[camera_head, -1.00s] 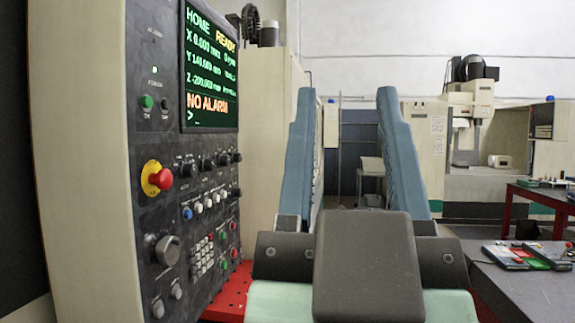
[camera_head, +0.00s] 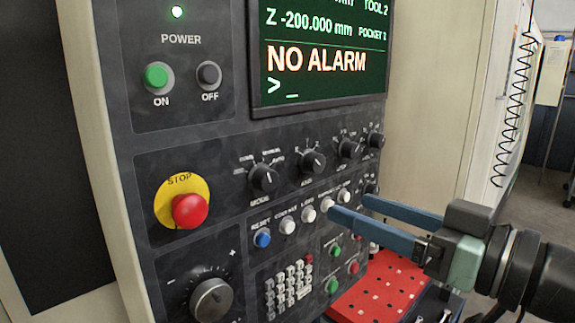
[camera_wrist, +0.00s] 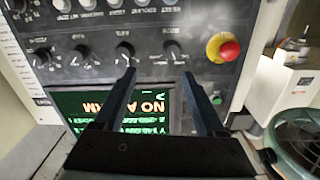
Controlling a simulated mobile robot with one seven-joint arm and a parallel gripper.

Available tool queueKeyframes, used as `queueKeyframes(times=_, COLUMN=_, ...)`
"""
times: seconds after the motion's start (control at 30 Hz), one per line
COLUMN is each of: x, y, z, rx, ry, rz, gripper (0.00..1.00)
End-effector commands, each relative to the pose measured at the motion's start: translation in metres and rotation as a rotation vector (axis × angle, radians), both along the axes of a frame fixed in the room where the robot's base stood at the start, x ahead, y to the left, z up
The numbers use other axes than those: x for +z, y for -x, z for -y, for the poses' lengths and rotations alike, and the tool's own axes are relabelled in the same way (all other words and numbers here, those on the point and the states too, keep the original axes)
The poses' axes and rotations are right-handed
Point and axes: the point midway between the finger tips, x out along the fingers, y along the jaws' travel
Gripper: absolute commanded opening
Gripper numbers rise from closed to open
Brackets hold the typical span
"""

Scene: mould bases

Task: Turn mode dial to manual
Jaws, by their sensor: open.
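The mode dial (camera_head: 263,178) looks to be the leftmost black knob in the upper dial row of the control panel, right of the red stop button. Small labels ring it, but its setting is too blurred to read. In the wrist view, which is upside down, this dial (camera_wrist: 172,50) is the knob nearest the stop button. My gripper (camera_head: 349,205) is open and empty, with its blue fingers pointing at the panel from the right. In the wrist view my gripper (camera_wrist: 159,73) has its fingertips just below the dial row, apart from the mode dial.
The red stop button (camera_head: 189,209) on its yellow base sits left of the dial. More dials (camera_head: 313,163) continue rightward. A row of push buttons (camera_head: 288,226) lies below. The screen (camera_head: 318,55) reads NO ALARM. A red perforated surface (camera_head: 380,295) is under my gripper.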

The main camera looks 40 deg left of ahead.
Motion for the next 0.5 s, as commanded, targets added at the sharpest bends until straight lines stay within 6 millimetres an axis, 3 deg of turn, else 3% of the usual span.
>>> queueKeyframes(times=0.27, x=0.006, y=0.011, z=-0.018, rx=0.082, ry=-0.011, rz=0.006, gripper=0.73)
queueKeyframes(times=0.5, x=0.008, y=0.011, z=-0.067, rx=0.080, ry=-0.010, rz=0.003, gripper=0.73)
